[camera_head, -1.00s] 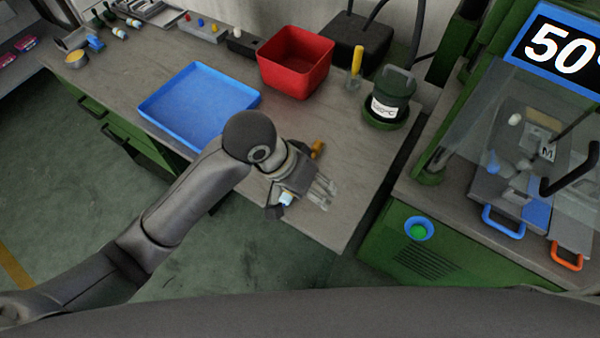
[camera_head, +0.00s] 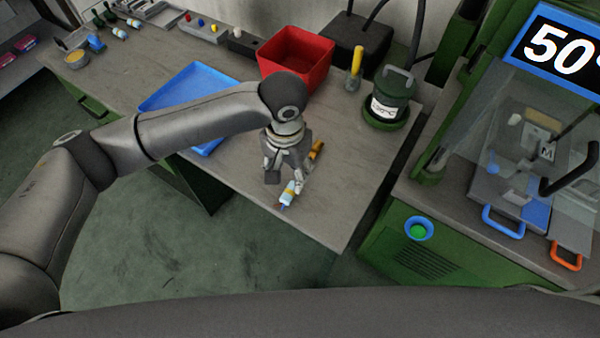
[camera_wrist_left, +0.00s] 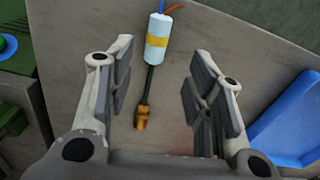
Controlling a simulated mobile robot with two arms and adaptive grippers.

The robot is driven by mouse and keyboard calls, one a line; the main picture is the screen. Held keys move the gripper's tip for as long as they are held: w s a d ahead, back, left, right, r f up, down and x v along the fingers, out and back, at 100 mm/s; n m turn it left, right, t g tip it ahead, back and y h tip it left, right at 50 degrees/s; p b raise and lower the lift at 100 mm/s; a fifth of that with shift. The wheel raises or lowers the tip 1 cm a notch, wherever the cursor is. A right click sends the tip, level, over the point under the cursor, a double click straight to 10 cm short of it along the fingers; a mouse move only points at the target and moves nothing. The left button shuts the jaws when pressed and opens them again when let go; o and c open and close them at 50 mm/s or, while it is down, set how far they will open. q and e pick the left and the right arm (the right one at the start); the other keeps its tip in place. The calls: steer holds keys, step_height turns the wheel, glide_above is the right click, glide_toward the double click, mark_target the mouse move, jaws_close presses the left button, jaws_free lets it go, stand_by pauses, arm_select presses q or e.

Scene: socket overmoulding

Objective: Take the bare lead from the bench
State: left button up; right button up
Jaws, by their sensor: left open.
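The bare lead lies on the grey bench (camera_head: 335,205). Its pale blue-white body (camera_head: 288,194) has a yellow band, with red and blue wires at one end. A dark cable runs from the body to a brass-coloured end (camera_head: 317,149). My left gripper (camera_head: 289,178) is open above the lead and partly hides its cable. In the left wrist view the pale body (camera_wrist_left: 157,48) and brass end (camera_wrist_left: 141,119) show between the two spread fingers (camera_wrist_left: 160,75), with nothing gripped. My right gripper is not in view.
A blue tray (camera_head: 160,103) lies left of my gripper, partly behind my arm. A red bin (camera_head: 295,55), a yellow-handled tool (camera_head: 356,62) and a green pot (camera_head: 388,100) stand behind. A green machine (camera_head: 400,255) is right of the bench, across a gap.

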mark_target(291, 187)
arm_select(q)
steer(key=shift+s+d+f+p, duration=0.1)
steer(key=shift+f+p, duration=0.1)
steer(key=shift+f, duration=1.35)
steer(key=shift+s+d+f+p, duration=0.1)
steer(key=shift+f+p, duration=0.1)
steer(key=shift+f, duration=1.3)
jaws_close()
